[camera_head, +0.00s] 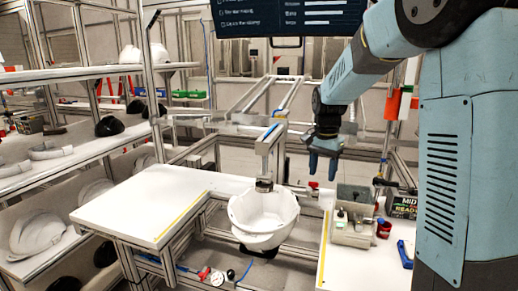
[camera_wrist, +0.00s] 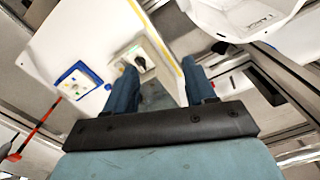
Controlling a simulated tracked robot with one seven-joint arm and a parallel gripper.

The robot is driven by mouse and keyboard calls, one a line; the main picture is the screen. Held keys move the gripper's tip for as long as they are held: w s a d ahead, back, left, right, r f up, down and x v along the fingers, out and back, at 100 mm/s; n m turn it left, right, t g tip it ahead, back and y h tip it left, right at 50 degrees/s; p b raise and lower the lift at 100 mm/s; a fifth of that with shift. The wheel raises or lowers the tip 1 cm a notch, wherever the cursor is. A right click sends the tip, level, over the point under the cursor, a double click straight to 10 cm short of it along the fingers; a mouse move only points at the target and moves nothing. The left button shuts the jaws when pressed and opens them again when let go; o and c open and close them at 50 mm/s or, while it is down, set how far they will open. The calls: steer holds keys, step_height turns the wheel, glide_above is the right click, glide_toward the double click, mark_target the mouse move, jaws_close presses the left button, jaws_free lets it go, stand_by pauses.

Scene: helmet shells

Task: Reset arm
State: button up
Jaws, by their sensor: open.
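My gripper (camera_head: 325,160) hangs above the back of the work area, fingers pointing down, open and empty. In the wrist view its two blue fingers (camera_wrist: 157,82) stand apart with nothing between them. A white helmet shell (camera_head: 263,218) sits in the fixture at the middle, left of and below my gripper and clear of it. Part of the white shell also shows at the upper right of the wrist view (camera_wrist: 243,18).
A white table (camera_head: 135,208) with a yellow line lies left of the shell. On the right, a grey bin (camera_head: 354,230) with small bottles stands near a dark box (camera_head: 402,204) and a blue item (camera_head: 405,254). Shelves with white shells (camera_head: 38,233) fill the left. A screen (camera_head: 287,17) hangs above.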

steer(key=s+d+r+n+t, duration=0.1)
steer(key=s+r+n+t, duration=0.1)
steer(key=s, duration=0.7)
steer(key=s+d+r+n+t, duration=0.1)
steer(key=s+r+n, duration=0.2)
steer(key=s, duration=0.7)
steer(key=s+d+r+n+t, duration=0.2)
steer(key=s+n, duration=0.1)
steer(key=s, duration=0.7)
steer(key=shift+r+t, duration=0.2)
steer(key=shift+t, duration=0.1)
